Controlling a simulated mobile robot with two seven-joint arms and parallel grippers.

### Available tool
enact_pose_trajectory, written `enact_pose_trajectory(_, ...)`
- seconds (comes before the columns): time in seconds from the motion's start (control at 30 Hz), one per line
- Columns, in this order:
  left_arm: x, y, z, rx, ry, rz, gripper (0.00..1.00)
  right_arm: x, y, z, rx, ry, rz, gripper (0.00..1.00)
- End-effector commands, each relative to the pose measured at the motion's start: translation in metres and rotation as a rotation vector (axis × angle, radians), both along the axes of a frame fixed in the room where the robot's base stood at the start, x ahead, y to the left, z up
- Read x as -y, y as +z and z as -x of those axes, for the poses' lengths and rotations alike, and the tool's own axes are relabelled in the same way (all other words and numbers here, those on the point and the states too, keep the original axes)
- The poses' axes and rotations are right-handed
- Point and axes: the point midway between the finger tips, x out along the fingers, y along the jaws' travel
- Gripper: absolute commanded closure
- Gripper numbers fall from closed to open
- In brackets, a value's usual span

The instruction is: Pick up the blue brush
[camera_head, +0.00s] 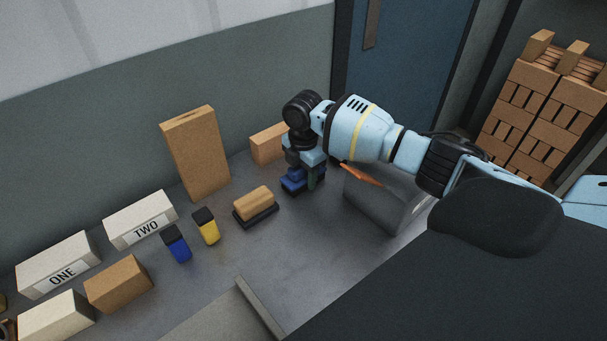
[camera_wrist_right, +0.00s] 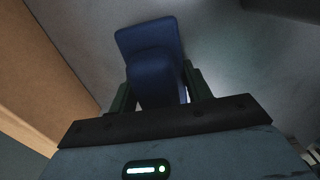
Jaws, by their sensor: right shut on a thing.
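The blue brush (camera_head: 291,186) is low over or on the grey surface, under my right gripper (camera_head: 306,180). I cannot tell whether it touches the surface. In the right wrist view the brush (camera_wrist_right: 149,42) sits between the two dark green fingers, and the gripper (camera_wrist_right: 160,90) is shut on its raised middle part. The brush's wide flat part extends beyond the fingertips. The gripper and wrist hide part of the brush in the head view. My left gripper is not in view.
A grey container (camera_head: 380,206) stands close right of the gripper, with an orange piece (camera_head: 361,174) at its top. A tan brick (camera_head: 268,146) is behind. A tan-topped block (camera_head: 256,201) and a tall brown box (camera_head: 196,155) are left.

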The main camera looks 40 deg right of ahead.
Motion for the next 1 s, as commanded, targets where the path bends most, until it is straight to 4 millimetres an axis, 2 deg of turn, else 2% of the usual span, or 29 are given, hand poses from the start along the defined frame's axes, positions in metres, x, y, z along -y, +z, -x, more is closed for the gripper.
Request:
enact_pose_trajectory(0.27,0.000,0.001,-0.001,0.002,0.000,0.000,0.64,0.000,0.009,-0.001,0.003,-0.001,0.000,0.78)
enact_pose_trajectory(0.7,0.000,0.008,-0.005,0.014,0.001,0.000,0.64,0.000,0.084,-0.001,0.003,0.000,0.000,0.78)
enact_pose_trajectory(0.83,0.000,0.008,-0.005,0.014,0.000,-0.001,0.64,0.000,0.097,-0.001,0.003,0.000,-0.001,0.78)
enact_pose_trajectory(1.0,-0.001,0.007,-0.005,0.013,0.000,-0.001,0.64,0.000,0.101,0.000,0.000,-0.001,-0.001,0.78)
